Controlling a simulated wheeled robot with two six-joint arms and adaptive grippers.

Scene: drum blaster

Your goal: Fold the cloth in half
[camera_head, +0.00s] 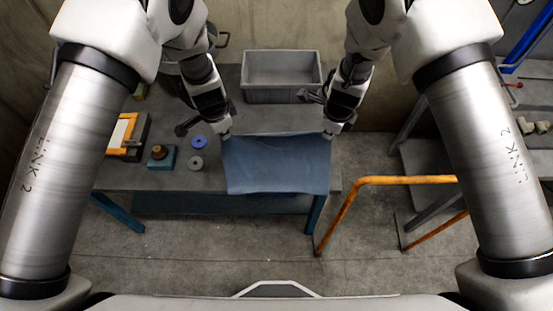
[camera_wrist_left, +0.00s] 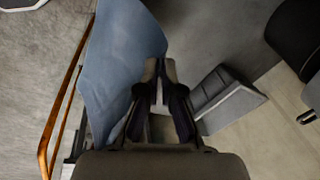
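The blue-grey cloth (camera_head: 277,165) is spread out, with its far edge between my two grippers and its near part reaching past the table's front edge. My left gripper (camera_head: 227,134) is at its far left corner and appears shut on it. In the left wrist view, the left gripper's fingertips (camera_wrist_left: 159,66) come close together at the corner of the cloth (camera_wrist_left: 118,55). My right gripper (camera_head: 328,134) is at the far right corner and appears shut on it; its fingertips are small in the head view. The cloth hides part of the table's front.
The grey table (camera_head: 215,181) carries a grey bin (camera_head: 282,92) at the back. Blue and grey spools (camera_head: 198,142), a teal block with a knob (camera_head: 160,160) and an orange-edged item (camera_head: 122,132) lie left. An orange rail (camera_head: 360,190) stands right.

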